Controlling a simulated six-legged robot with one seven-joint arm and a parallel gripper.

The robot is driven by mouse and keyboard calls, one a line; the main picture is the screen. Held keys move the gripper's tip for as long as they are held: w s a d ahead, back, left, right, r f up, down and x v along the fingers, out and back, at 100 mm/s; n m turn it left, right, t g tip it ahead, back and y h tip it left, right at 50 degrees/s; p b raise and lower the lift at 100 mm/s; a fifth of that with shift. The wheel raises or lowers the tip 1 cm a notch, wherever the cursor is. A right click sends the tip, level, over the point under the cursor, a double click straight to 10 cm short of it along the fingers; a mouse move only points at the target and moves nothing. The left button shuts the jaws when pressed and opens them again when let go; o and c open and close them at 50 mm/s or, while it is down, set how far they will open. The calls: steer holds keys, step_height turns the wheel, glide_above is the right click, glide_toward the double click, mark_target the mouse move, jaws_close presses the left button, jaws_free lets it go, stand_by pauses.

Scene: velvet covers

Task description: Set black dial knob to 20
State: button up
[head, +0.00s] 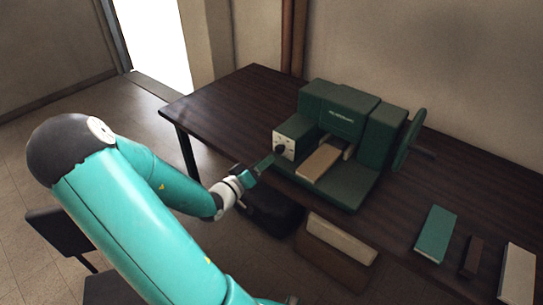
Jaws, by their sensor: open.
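The black dial knob (281,150) sits on a white dial plate (289,141) on the left front of a dark green machine (340,121). The dial's numbers and the knob's setting are too small to read. My gripper (262,166) is open, just left of and slightly below the knob in the picture. Its fingers are small here, and I cannot tell whether they touch the knob.
The machine stands on a dark wooden table (222,103) with a tan block (319,161) in its front and a handwheel (409,138) on its right. Green, brown and pale flat pieces (436,233) lie at right. The table's left end is clear.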

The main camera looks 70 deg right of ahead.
steer(key=v, duration=0.6)
steer(key=shift+a, duration=0.4)
steer(key=shift+w, duration=0.25)
